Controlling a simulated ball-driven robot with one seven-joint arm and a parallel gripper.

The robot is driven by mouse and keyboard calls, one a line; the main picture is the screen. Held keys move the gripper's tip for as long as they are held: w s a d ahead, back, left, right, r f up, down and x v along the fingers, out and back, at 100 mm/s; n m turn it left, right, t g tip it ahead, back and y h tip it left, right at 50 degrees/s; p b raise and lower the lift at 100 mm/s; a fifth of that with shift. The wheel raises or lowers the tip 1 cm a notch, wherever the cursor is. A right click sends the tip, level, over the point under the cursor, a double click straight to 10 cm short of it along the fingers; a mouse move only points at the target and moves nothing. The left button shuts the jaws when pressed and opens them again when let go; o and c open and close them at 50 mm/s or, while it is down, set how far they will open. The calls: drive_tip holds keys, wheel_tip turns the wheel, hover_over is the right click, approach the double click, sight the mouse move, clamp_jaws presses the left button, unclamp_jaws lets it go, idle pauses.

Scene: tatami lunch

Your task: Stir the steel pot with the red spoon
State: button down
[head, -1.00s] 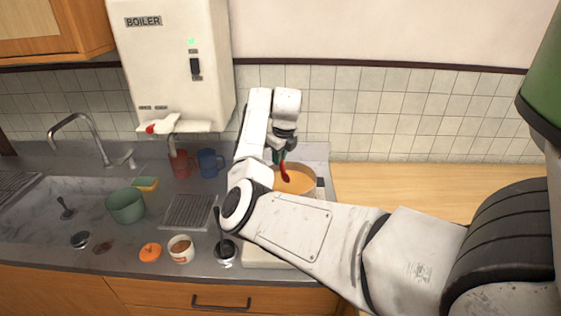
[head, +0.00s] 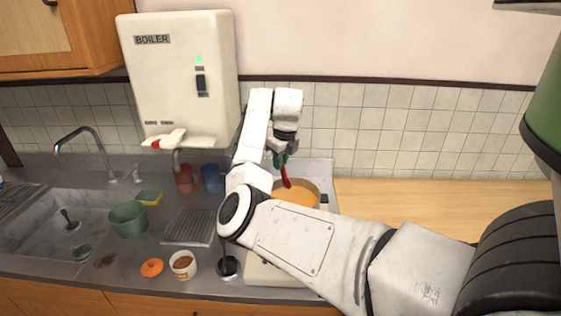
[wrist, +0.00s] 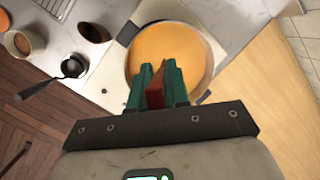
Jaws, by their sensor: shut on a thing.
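The spoon points down over the soup. In the wrist view a red part of the spoon (wrist: 155,92) sits between the two fingers. I cannot tell whether the spoon's lower end touches the soup.
A black ladle (head: 228,266), a tub of brown paste (head: 183,265) and an orange lid (head: 152,267) lie left of the pot. Red (head: 184,178) and blue (head: 212,178) mugs stand under the boiler (head: 185,80). The wooden counter (head: 430,205) on the right is clear.

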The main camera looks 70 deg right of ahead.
idle(0.6)
drive_tip(key=shift+r, duration=2.55)
